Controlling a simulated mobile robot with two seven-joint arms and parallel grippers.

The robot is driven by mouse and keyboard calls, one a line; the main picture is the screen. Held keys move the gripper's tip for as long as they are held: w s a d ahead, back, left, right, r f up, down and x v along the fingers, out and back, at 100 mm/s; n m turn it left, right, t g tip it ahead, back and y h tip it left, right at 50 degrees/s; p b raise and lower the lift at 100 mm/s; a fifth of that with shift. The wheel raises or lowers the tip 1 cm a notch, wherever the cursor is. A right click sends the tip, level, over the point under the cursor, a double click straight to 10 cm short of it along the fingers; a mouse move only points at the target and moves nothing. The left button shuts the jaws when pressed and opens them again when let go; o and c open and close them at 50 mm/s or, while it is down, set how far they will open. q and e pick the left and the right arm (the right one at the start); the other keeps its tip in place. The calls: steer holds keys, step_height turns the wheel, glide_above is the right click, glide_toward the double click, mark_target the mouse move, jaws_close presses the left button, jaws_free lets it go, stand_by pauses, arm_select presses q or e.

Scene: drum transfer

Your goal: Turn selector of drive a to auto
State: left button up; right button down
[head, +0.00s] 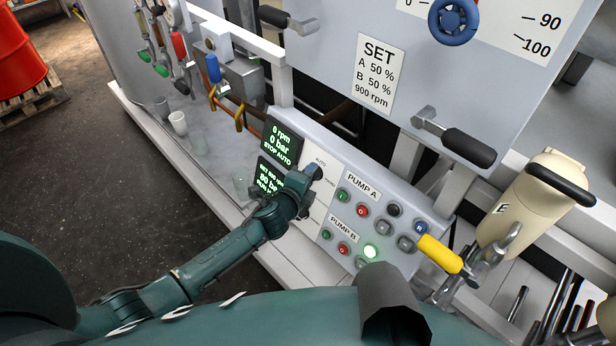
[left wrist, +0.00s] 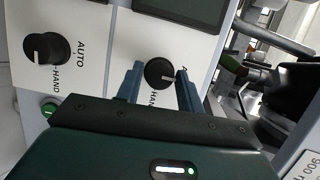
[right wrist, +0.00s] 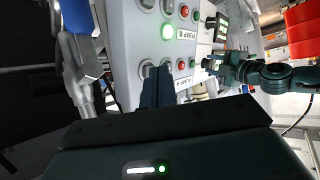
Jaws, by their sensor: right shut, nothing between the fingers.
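The black selector knob (left wrist: 160,73) on the panel sits between the fingers of my left gripper (left wrist: 158,84). A gap shows beside the left finger; I cannot tell whether the right finger touches the knob. Its white mark points right in the left wrist view. Part of a HAND label shows below it. In the head view my left gripper (head: 312,173) is at the panel beside the PUMP A label, with an AUTO label (head: 320,161) above it. A second selector (left wrist: 45,48) with AUTO and HAND labels is at the left. My right gripper (right wrist: 157,87) is shut and empty near the panel buttons.
The control panel (head: 335,226) carries push buttons and a lit green lamp (head: 371,251). Two displays (head: 281,142) are beside the selectors. A yellow handle (head: 439,253), a black-handled lever (head: 467,147) and a beige container (head: 530,205) stand to the right.

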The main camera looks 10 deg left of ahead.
arm_select(q)
steer(key=o, duration=0.3)
steer(key=p+v, duration=0.1)
steer(key=v, duration=1.2)
steer(key=shift+s, duration=0.1)
steer(key=s+f+n+g+p, duration=0.1)
steer(key=s+f+n+g, duration=0.2)
steer(key=s+n, duration=1.1)
steer(key=n, duration=0.4)
steer(key=shift+s+f+n, duration=0.15)
steer(key=shift+s+n, duration=0.1)
steer(key=shift+n, duration=0.05)
